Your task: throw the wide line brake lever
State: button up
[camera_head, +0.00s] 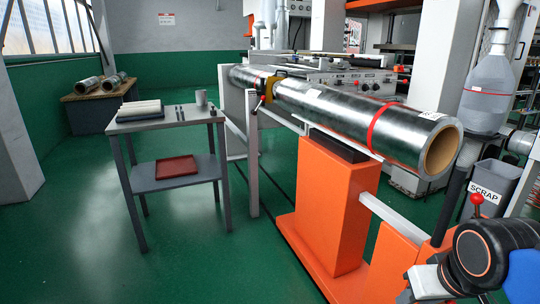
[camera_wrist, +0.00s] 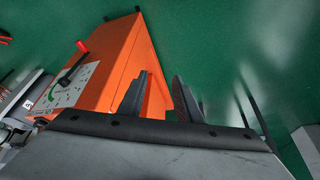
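In the wrist view, a lever with a dark arm (camera_wrist: 71,70) and a red tip stands over a white dial plate (camera_wrist: 75,88) on an orange box (camera_wrist: 128,55). I cannot read whether its label marks the wide line. My gripper (camera_wrist: 160,76) shows two dark fingers spread apart with nothing between them. It is to the right of the lever, apart from it. In the head view, a red knob (camera_head: 477,199) shows beside my arm at the lower right; I cannot tell if it is the same lever. My fingers are not visible there.
A large foil roll (camera_head: 335,112) lies above an orange stand (camera_head: 325,205). A grey scrap bin (camera_head: 494,181) stands at the right. A grey side table (camera_head: 170,117) with a red tray (camera_head: 177,168) on its lower shelf is at left. Green floor (camera_head: 70,240) is clear at front left.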

aim_at(263, 98)
jog(key=i+j, duration=0.2)
jog(key=j, duration=0.15)
jog(key=i+j+z, duration=0.1)
jog(key=j, duration=0.25)
jog(key=i+j, duration=0.5)
jog(key=j, duration=0.25)
jog(key=i+j+z, duration=0.1)
jog(key=i+j, duration=0.15)
jog(key=j, duration=0.1)
